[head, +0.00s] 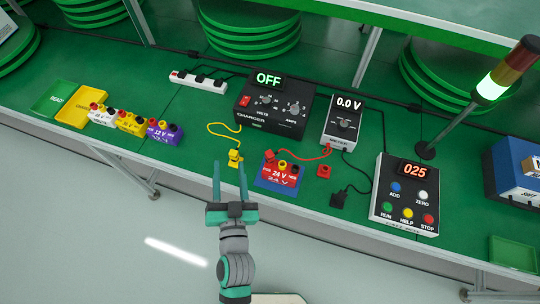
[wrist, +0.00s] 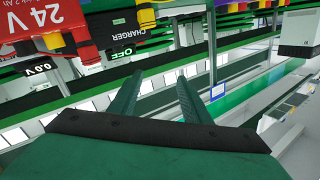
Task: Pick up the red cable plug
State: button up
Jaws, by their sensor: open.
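A red plug (head: 324,171) lies on the green table, right of the 24 V battery (head: 276,176). A second red piece (head: 269,156) sits at that battery's top left terminal, where the red cable (head: 305,154) seems to end; I cannot tell which is the cable's plug. My gripper (head: 229,164) is open and empty at the table's front edge, left of the battery and apart from both red pieces. Its fingers (wrist: 160,80) show empty in the wrist view, with the battery (wrist: 30,22) at top left.
A yellow plug (head: 234,158) with a yellow cable stands just beyond my fingers. The charger (head: 275,103) and the meter (head: 344,122) stand behind. A black plug (head: 339,200) and the button panel (head: 404,194) are to the right.

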jog(key=w+a+r+n+g+y, duration=0.2)
jog(key=w+a+r+n+y, duration=0.45)
jog(key=r, duration=0.35)
jog(key=w+a+r+n+g+y, duration=0.1)
jog(key=w+a+r+n+y, duration=0.4)
jog(key=w+a+r, duration=0.3)
jog(key=n+g+h, duration=1.4)
jog(key=n, duration=0.1)
send_over(271, 153)
notch_tip(271, 153, down, 12)
notch_tip(271, 153, down, 5)
jog(key=shift+s+d, duration=0.1)
jog(key=shift+d, duration=0.05)
jog(key=f, duration=0.4)
jog(key=shift+w+a+f, duration=0.2)
jog(key=shift+s+d+f, duration=0.1)
jog(key=shift+f, duration=0.45)
jog(key=c, duration=1)
